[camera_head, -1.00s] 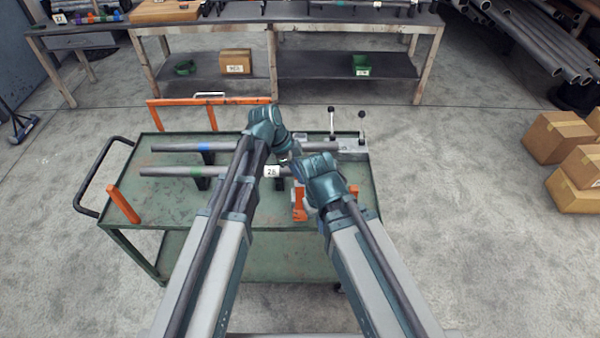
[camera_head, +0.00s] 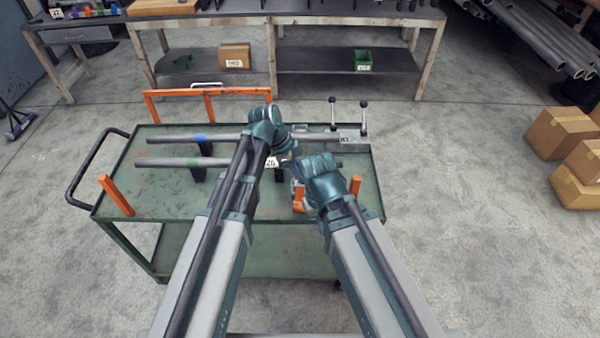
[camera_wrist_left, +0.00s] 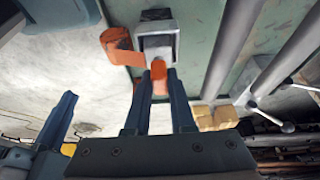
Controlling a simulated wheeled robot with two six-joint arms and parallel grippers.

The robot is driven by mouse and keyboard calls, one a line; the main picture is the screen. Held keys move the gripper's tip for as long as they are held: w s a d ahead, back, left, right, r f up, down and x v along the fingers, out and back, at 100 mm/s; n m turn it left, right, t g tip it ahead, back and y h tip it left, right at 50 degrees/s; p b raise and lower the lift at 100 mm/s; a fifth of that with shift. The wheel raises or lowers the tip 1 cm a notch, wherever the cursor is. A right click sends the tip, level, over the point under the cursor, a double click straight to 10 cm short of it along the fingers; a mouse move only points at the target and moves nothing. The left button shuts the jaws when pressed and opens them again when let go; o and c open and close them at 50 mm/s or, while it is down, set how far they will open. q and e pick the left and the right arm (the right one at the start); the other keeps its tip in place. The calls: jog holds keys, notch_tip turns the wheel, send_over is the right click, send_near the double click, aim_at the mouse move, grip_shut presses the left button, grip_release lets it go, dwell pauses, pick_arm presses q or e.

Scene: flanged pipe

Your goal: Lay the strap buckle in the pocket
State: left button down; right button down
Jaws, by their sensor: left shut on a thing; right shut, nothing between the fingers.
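My left gripper (camera_wrist_left: 160,85) is shut on a small orange piece (camera_wrist_left: 158,72), which looks like part of the strap buckle. An orange band (camera_wrist_left: 118,46) lies beside the block. In the head view my left gripper (camera_head: 286,155) is over the cart, largely hidden by its wrist. My right gripper (camera_head: 295,168) is close beside it, shut and empty, above orange and grey parts (camera_head: 298,196).
The green cart (camera_head: 140,200) carries two long grey pipes (camera_head: 165,162) on dark supports, and a clamp with upright levers (camera_head: 363,115) at the right. Orange posts (camera_head: 117,195) stand at its edges. A workbench (camera_head: 330,20) is behind; cardboard boxes (camera_head: 560,130) stand right.

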pick_arm(q)
jog(key=shift+f+b, duration=0.65)
jog(key=c, duration=0.7)
grip_release()
jog(key=shift+r, duration=0.15)
jog(key=p+v, duration=1.3)
jog(key=shift+a+r, duration=0.2)
jog(key=shift+r, duration=0.05)
